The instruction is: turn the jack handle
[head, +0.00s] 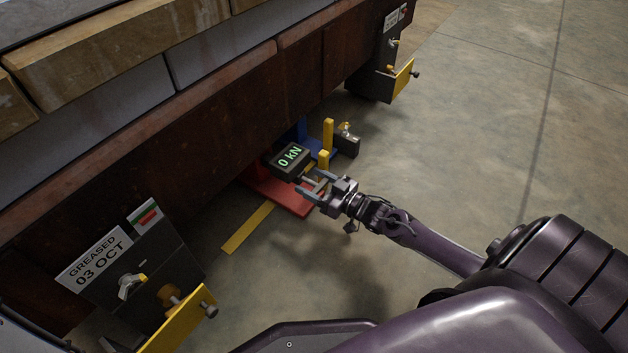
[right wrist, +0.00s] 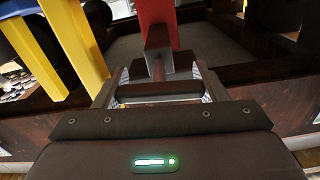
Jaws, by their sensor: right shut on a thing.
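The jack stands low at the foot of the dark machine side, with a red base plate (head: 283,196) and a dark box reading "0 kN" (head: 290,160). My right gripper (head: 314,182) is beside that box, just above the red plate. In the right wrist view, its fingers (right wrist: 158,90) are shut on a dark crossbar, the jack handle (right wrist: 157,88), in front of a red part (right wrist: 157,20). In the head view, the handle is too small and covered to make out clearly. My left gripper is not in view.
Yellow posts (head: 328,134) and a blue part (head: 303,130) stand close behind the jack. A yellow strip (head: 249,229) lies on the floor. A dark panel labelled "GREASED 03 OCT" (head: 98,259) is at lower left. The concrete floor (head: 480,110) at right is clear.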

